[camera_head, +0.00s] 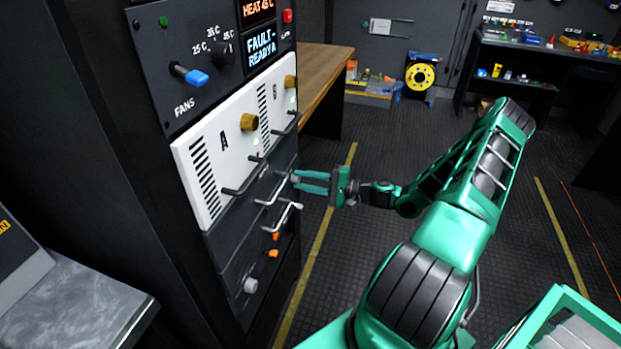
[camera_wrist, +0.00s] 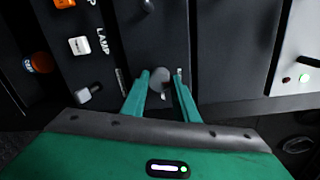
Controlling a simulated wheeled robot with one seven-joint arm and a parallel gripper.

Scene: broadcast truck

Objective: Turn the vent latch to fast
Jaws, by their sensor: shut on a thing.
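My gripper (camera_head: 291,179) reaches the dark lower panel of the rack from the right in the head view. In the wrist view its two teal fingers (camera_wrist: 162,88) are closed around a small grey round knob (camera_wrist: 159,77). A small pale tip shows just below the knob between the fingers. I cannot read any vent or fast marking, so I cannot tell for sure that this knob is the vent latch. In the head view the fingertips mostly hide it.
The rack has a blue-tipped fans lever (camera_head: 190,74), a white module face (camera_head: 215,150) with brass knobs, and protruding handles (camera_head: 245,182) close to my fingers. White switches (camera_wrist: 79,45) sit left in the wrist view.

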